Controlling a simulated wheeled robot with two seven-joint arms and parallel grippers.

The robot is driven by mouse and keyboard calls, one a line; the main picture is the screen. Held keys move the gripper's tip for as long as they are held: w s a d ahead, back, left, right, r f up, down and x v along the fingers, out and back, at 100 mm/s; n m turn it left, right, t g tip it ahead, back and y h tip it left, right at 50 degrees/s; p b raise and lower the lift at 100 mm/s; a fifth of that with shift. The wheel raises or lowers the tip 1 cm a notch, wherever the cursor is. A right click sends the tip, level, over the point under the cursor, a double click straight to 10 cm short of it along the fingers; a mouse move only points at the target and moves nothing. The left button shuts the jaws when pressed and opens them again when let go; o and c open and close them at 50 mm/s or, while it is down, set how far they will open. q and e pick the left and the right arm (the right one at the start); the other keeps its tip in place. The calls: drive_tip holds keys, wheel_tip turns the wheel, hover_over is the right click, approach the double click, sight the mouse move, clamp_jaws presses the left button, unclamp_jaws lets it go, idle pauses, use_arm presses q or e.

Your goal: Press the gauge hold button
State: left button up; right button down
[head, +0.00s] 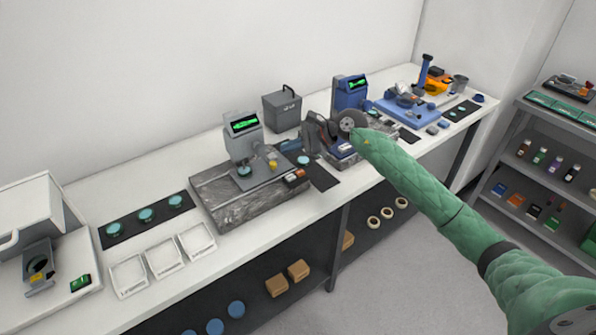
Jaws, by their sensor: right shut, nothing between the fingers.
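A grey gauge (243,142) with a lit green display stands on a grey stone slab (235,208) on the long white bench. A yellow knob-like part (271,160) sits at its right side. A second, blue gauge (350,92) with a green display stands farther back to the right. I cannot tell which small part is the hold button. My right gripper (303,143) is shut and empty, to the right of the grey gauge and apart from its display. The right wrist partly covers the gear behind it. My left gripper is not in view.
A grey box (282,108) stands behind the gripper. Small orange and dark blocks (295,176) lie at the slab's right end. Teal discs on a dark mat (130,228) and white trays (163,257) are at left. A shelf rack (548,160) stands at right.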

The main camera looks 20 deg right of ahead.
sight(304, 172)
drive_tip(key=d+f+h, duration=0.1)
drive_tip(key=w+d+f+n+h, duration=0.1)
drive_tip(key=d, duration=0.1)
drive_tip(key=w+d+f+h, duration=0.1)
drive_tip(key=d, duration=0.1)
drive_tip(key=shift+f+n+g+p, duration=0.15)
drive_tip(key=shift+n+g+p, duration=0.15)
drive_tip(key=shift+n+p, duration=0.1)
drive_tip(key=shift+f, duration=1.4)
drive_tip(key=shift+f+b, duration=0.25)
drive_tip(key=shift+b, duration=0.05)
drive_tip(key=shift+f+b, duration=0.7)
drive_tip(key=shift+b, duration=0.05)
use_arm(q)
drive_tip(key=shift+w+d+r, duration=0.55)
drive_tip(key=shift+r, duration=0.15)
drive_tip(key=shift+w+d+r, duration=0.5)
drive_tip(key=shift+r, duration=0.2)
use_arm(e)
drive_tip(key=shift+f, duration=0.25)
